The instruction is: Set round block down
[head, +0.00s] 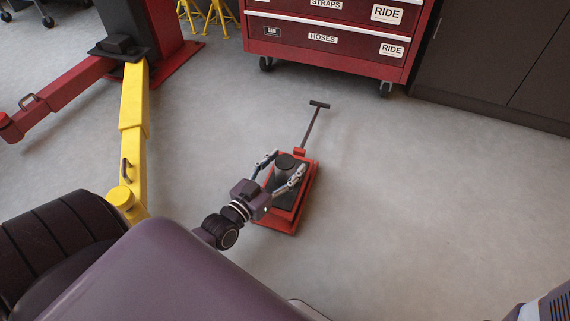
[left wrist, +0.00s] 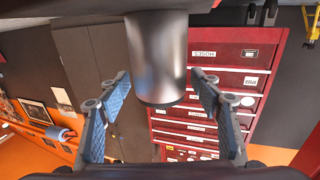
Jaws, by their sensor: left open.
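The round block (head: 288,163) is a dark grey metallic cylinder. In the head view it stands upright on the dark top pad of a low red lift (head: 276,225) with a T-handle. My left gripper (head: 287,161) is open, with one finger on each side of the block. In the left wrist view, which is upside down, the block (left wrist: 156,55) hangs from the top of the picture between the two spread fingers (left wrist: 165,100), with gaps visible on both sides. The fingers look clear of the block. My right gripper is not in view.
A red tool cabinet (head: 325,38) on casters stands behind the lift, and dark cupboards (head: 490,55) stand at the right. A yellow lift arm (head: 134,130) and a red lift arm (head: 60,88) reach over the floor at the left. The floor right of the red lift is clear.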

